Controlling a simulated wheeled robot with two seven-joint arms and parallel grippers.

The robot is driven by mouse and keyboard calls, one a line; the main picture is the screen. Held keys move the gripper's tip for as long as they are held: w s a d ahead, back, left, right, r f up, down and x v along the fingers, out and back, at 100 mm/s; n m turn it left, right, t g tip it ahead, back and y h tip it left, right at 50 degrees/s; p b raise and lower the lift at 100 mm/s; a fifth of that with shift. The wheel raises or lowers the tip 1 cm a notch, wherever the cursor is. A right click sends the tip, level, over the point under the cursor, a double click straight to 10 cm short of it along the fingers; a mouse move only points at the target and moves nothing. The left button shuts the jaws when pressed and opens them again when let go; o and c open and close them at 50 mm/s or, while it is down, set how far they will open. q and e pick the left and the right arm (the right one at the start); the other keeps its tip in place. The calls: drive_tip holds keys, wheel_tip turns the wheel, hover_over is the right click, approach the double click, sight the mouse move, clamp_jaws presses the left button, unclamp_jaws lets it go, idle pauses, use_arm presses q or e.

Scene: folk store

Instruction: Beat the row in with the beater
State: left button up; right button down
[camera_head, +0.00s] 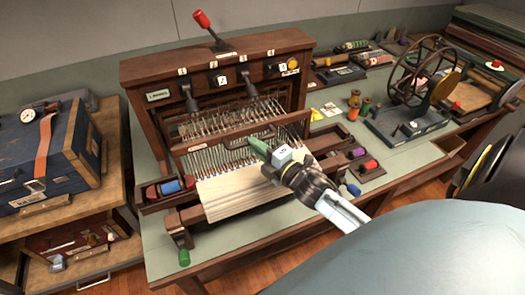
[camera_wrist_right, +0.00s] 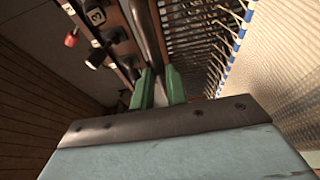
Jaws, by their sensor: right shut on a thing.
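The loom (camera_head: 132,72) stands on the green-topped bench, with upright heddles behind its beater. The beater (camera_head: 205,141) is a dark wooden bar with a comb of reed wires below it, spanning the pale warp and cloth (camera_head: 235,192). My right gripper (camera_head: 262,148), with green fingertips, is at the beater's bar, right of its middle. In the right wrist view the two green fingers (camera_wrist_right: 160,88) stand on either side of the dark beater bar (camera_wrist_right: 151,35), shut on it. The exact contact is partly hidden by the fingers. My left gripper is not in view.
A tray of coloured spools (camera_head: 144,204) sits at the loom's left front, another tray (camera_head: 374,172) at its right. A wheeled winder (camera_head: 400,130) stands farther right on the bench. A blue case (camera_head: 52,165) lies on the left cabinet.

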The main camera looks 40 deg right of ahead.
sight(258, 138)
drive_tip(key=shift+w+d+f+b, duration=0.1)
drive_tip(key=shift+w+d+b, duration=0.25)
drive_tip(key=shift+w, duration=0.95)
drive_tip(key=shift+w+d+b, duration=0.25)
drive_tip(key=shift+w+b, duration=0.1)
drive_tip(key=shift+w, duration=0.95)
drive_tip(key=shift+w+d+f+b, duration=0.1)
drive_tip(key=shift+w+d+b, duration=0.25)
drive_tip(key=shift+w, duration=0.95)
drive_tip(key=shift+a, duration=0.1)
drive_tip(key=shift+r, duration=0.1)
drive_tip(key=c, duration=1)
unclamp_jaws()
drive_tip(key=shift+r, duration=0.1)
drive_tip(key=shift+s+d+p, duration=0.2)
drive_tip(key=shift+s+p, duration=0.4)
drive_tip(key=shift+s, duration=0.8)
drive_tip(key=shift+s+d+p, duration=0.15)
drive_tip(key=shift+s+p, duration=0.25)
drive_tip(key=shift+s, duration=0.9)
drive_tip(key=shift+s+d+p, duration=0.15)
drive_tip(key=shift+s+p, duration=0.25)
drive_tip(key=shift+s, duration=0.9)
